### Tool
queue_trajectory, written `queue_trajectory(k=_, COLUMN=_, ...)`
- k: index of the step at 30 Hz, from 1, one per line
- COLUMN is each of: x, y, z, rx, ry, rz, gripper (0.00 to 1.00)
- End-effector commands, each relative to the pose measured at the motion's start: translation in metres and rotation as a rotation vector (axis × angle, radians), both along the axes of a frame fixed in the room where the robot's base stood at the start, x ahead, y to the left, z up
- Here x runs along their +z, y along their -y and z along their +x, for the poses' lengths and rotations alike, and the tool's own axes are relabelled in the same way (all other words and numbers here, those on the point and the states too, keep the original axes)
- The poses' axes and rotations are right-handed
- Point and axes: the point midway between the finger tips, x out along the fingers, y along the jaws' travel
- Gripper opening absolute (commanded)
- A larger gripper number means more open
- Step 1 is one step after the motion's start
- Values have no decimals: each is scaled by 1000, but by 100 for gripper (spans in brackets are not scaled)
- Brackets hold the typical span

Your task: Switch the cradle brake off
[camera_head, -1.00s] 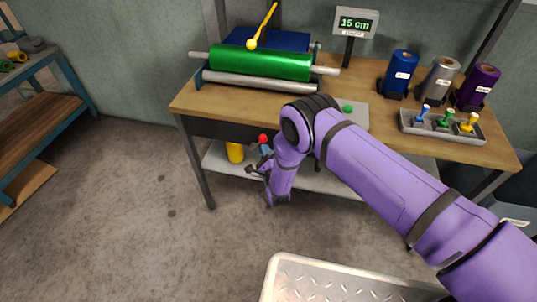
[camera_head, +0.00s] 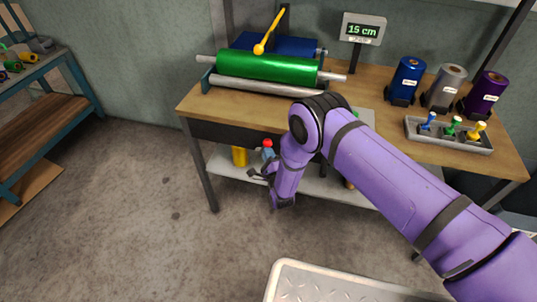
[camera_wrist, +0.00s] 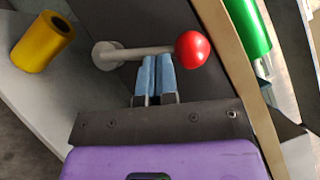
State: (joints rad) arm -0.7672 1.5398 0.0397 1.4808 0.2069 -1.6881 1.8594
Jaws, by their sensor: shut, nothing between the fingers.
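The brake lever is a pale rod (camera_wrist: 140,52) with a red ball knob (camera_wrist: 193,49). It comes out of a round mount (camera_wrist: 107,55) on the dark panel under the bench top. In the head view the red knob (camera_head: 267,143) shows just left of my forearm. My gripper (camera_wrist: 158,60) is shut and empty, its blue fingertips at the rod beside the knob; whether they touch it I cannot tell. In the head view the fingertips (camera_head: 267,154) are just below the knob. The green roll (camera_head: 265,65) lies in its cradle on the bench.
A yellow roll (camera_head: 240,156) stands on the lower shelf (camera_head: 225,163), close to the lever. The bench top (camera_head: 200,100) overhangs the lever. A tray of small coloured levers (camera_head: 448,145), several foil rolls and a display reading 15 cm (camera_head: 363,29) are above.

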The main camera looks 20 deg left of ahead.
Motion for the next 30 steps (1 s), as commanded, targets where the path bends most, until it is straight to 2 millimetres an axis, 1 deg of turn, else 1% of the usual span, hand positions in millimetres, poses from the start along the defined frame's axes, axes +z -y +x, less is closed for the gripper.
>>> queue_trajectory(k=5, x=4, y=-2, z=1, rx=1, ry=1, rz=-44, gripper=0)
queue_trajectory(k=11, x=9, y=-7, z=1, rx=-1, ry=2, rz=-154, gripper=0)
queue_trajectory(k=20, x=20, y=-23, z=1, rx=0, ry=1, rz=-427, gripper=0)
queue_trajectory(k=30, x=24, y=-42, z=0, rx=0, ry=0, rz=-729, gripper=0)
